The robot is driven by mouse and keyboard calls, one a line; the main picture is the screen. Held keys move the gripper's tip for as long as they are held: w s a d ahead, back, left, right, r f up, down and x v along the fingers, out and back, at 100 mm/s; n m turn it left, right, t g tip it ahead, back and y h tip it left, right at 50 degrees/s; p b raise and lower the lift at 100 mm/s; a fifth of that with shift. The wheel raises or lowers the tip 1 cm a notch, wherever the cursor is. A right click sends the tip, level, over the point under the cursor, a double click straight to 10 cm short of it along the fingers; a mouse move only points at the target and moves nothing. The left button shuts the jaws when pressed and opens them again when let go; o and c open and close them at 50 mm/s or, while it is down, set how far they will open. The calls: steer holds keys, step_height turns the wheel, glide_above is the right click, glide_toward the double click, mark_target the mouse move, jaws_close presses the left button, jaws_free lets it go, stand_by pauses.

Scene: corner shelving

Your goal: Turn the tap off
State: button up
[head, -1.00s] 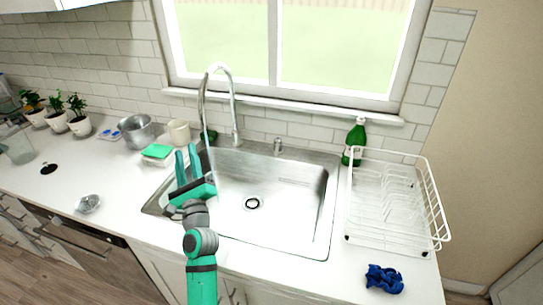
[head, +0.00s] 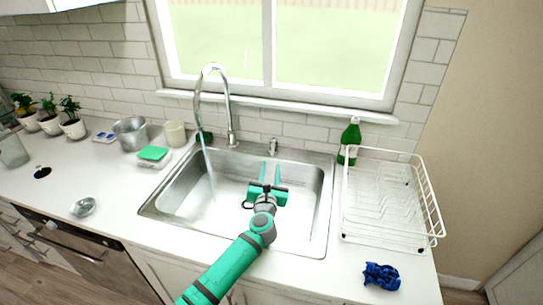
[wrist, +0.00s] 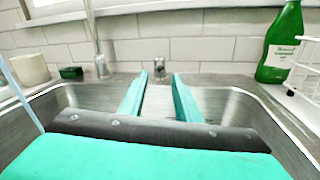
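The tall arched metal tap (head: 229,110) stands behind the sink, and a stream of water (head: 207,170) falls from its spout into the basin. A small metal fitting (head: 272,147), which may be its handle, stands right of the tap's base. In the wrist view, this fitting (wrist: 159,70) shows straight ahead, between and beyond my fingertips. The tap's base (wrist: 101,66) is left of it, and the water (wrist: 24,94) runs at the far left. My gripper (head: 270,168) is over the right half of the sink, fingers toward the back wall. It is open and empty, apart from the fitting.
The steel sink (head: 160,200) lies below my arm. A green bottle (head: 350,140) and white dish rack (head: 390,235) stand to the right. A cup (head: 175,134), green sponge (head: 152,153) and metal pot (head: 130,134) are left. A blue cloth (head: 381,276) lies at the front right.

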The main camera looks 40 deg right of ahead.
mark_target(272, 154)
steer(key=x, duration=0.8)
steer(key=shift+w+d, duration=0.2)
steer(key=shift+w, duration=0.05)
steer(key=shift+c, duration=0.6)
jaws_close()
